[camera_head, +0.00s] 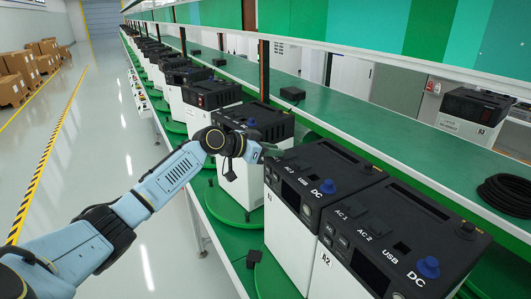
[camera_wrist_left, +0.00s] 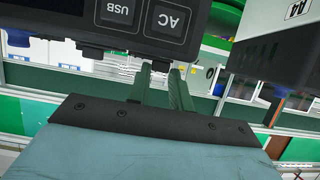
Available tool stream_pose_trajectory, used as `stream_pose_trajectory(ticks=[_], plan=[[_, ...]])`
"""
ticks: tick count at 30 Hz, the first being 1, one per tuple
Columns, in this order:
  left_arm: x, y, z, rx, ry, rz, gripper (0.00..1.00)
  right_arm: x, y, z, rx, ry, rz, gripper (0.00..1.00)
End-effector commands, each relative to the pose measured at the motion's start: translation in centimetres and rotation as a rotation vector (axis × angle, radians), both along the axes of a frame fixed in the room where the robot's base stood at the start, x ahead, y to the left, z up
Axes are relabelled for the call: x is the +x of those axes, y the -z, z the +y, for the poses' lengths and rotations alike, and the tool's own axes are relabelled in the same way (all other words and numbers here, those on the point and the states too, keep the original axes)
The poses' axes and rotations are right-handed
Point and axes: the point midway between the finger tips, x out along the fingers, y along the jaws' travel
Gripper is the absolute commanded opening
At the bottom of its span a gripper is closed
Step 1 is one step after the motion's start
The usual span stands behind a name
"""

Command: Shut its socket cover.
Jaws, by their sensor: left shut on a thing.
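The power unit (camera_head: 285,215) by my left gripper is a white box with a black top. It has sockets marked USB and DC and a blue cap (camera_head: 328,187) at DC. My left gripper (camera_head: 273,153) is at the left rear edge of that top. In the left wrist view, a black unit (camera_wrist_left: 222,20) marked AC and USB hangs upside down in the picture. The fingers (camera_wrist_left: 162,80) are close together below the AC mark, shut on a small dark part, seemingly the socket cover (camera_wrist_left: 168,65). Its angle is hard to tell. My right gripper is not in view.
A similar unit marked A2 (camera_head: 325,260) stands close in front, and more units stand behind along the line. Green turntables (camera_head: 228,204) lie under them. A shelf (camera_head: 340,112) with a black cable coil (camera_head: 508,194) runs along the right. The floor at left is clear.

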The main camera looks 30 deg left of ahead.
Motion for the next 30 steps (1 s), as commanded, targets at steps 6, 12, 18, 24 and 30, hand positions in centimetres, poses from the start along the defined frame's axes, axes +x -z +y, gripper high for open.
stream_pose_trajectory(ticks=[6, 12, 18, 24, 30], plan=[[0.0, 0.2, -0.1, 0.003, 0.001, 0.005, 0.27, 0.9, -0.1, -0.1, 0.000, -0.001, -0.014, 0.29], [-0.1, 0.2, 0.1, 0.002, -0.001, 0.003, 0.44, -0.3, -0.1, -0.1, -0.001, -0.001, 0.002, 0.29], [-0.1, 0.1, 0.1, 0.002, -0.002, 0.002, 0.44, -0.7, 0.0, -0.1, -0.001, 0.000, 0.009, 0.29], [-1.5, -0.4, 0.9, 0.005, -0.003, 0.002, 0.44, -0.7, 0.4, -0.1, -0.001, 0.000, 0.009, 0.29], [-5.1, -1.8, 2.7, 0.010, -0.001, 0.004, 0.44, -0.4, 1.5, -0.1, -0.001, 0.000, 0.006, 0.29]])
